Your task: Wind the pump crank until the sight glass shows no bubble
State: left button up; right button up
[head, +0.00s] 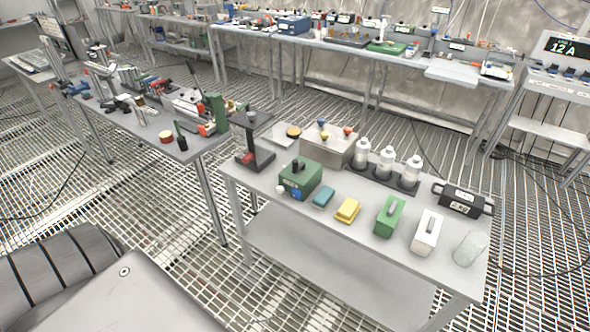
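A green box (300,180) stands on the near grey table, toward its left end. It has a black part on top, a small white knob (281,190) low at its left side and a blue round spot on its front. It may be the pump with its crank, but it is too small to be sure. I cannot pick out a sight glass or any bubble at this size. Neither of my grippers is in view.
On the near table (400,257) are a black stand (262,155), a teal block (323,197), a yellow block (348,209), a green case (389,216), a white case (426,232), white bottles (386,163) and a black device (462,199). A cluttered bench (120,107) stands left. Grated floor lies between.

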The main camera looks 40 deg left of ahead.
aim_at(296, 167)
jog(key=z, duration=2.15)
jog(key=k, duration=1.5)
jog(key=u, duration=3.45)
